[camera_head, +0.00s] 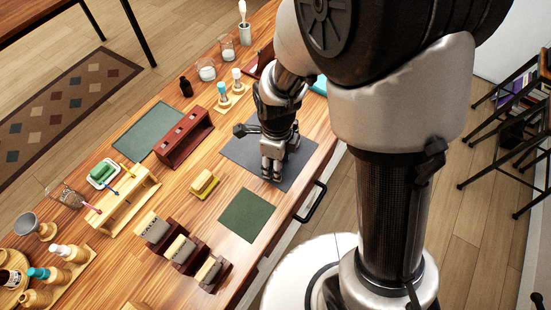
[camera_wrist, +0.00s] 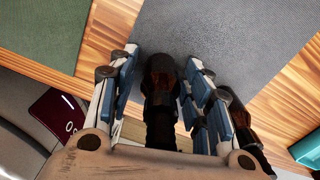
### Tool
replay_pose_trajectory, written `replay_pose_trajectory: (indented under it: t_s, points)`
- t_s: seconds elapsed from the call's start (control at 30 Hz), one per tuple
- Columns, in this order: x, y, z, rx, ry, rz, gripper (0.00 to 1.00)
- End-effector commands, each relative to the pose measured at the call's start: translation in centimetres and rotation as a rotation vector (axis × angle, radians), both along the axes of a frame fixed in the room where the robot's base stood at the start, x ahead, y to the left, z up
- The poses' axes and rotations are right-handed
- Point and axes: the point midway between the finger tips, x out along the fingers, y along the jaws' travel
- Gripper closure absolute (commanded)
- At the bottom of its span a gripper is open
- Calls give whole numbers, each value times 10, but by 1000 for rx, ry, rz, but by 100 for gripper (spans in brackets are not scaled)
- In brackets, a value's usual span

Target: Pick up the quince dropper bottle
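My gripper (camera_head: 272,172) points down over the grey mat (camera_head: 240,152) in the head view. In the wrist view my gripper (camera_wrist: 160,62) has its blue-padded fingers on either side of a glossy dark brown bottle (camera_wrist: 162,85). Narrow gaps seem to show between the fingers and the bottle, so the gripper looks open around it. A second dark brown bottle-like shape (camera_wrist: 242,122) is just outside the right finger. No label is readable, so I cannot tell which is quince. In the head view the gripper hides these bottles.
A green mat (camera_head: 247,215) lies in front of the grey mat. A dark red rack (camera_head: 184,137) and a yellow block on a tray (camera_head: 204,184) stand to the left. A small dark bottle (camera_head: 186,87) is farther back. A teal object (camera_wrist: 308,150) is at the wrist view's right edge.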

Motion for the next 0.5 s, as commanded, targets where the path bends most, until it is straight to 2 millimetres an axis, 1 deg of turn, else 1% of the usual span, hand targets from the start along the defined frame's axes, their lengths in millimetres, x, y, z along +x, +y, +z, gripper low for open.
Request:
replay_pose_trajectory:
  t_s: [0.03, 0.07, 0.5]
  points:
    - [0, 0, 0, 0, 0, 0, 61]
    - [0, 0, 0, 0, 0, 0, 63]
    - [0, 0, 0, 0, 0, 0, 92]
